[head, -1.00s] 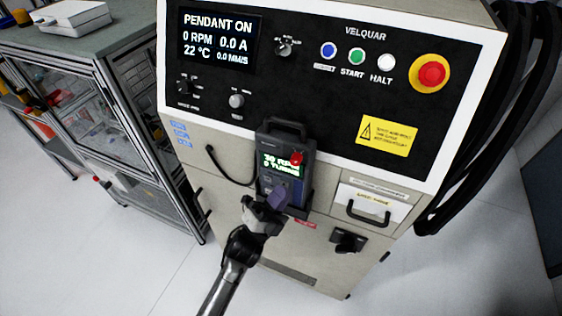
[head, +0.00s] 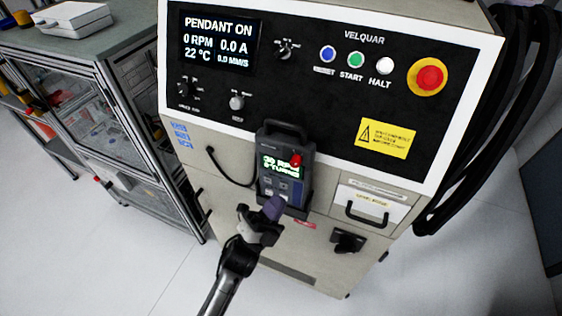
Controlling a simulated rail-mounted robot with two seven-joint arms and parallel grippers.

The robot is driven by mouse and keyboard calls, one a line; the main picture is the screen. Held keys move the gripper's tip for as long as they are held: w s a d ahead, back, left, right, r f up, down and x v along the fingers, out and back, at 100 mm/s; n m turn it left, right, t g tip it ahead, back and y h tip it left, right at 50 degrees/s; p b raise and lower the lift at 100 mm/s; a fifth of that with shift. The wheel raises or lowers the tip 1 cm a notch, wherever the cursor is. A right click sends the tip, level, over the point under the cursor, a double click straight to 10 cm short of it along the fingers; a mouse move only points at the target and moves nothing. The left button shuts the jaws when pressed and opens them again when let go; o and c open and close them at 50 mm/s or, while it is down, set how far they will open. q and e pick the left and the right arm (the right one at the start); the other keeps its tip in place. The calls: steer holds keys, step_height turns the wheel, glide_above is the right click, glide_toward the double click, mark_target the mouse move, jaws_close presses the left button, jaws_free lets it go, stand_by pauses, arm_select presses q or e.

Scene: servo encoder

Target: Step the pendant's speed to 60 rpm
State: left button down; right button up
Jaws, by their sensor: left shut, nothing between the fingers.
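The dark handheld pendant (head: 284,149) sits upright in a holder on the front of the machine. Its green-lit screen (head: 280,167) shows an rpm line that seems to read 30 and a turns line, both blurred. A red knob (head: 295,160) is at its upper right and small keys lie below the screen. My left gripper (head: 273,208) is shut and empty, its purple-grey fingertips just in front of the pendant's lower part, covering some of it. They look slightly apart from the keys, but contact is hard to judge. My right gripper is out of view.
The panel display (head: 218,42) reads PENDANT ON, 0 RPM, 0.0 A. Blue, green and white buttons and a red emergency stop (head: 430,75) sit at the upper right. A drawer handle (head: 367,212) and a black latch (head: 348,241) are right of the pendant. A cable hangs at its left.

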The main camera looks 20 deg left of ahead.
arm_select(q)
steer(key=shift+s+a+p, duration=0.1)
steer(key=shift+s+p, duration=0.4)
steer(key=shift+s, duration=1.8)
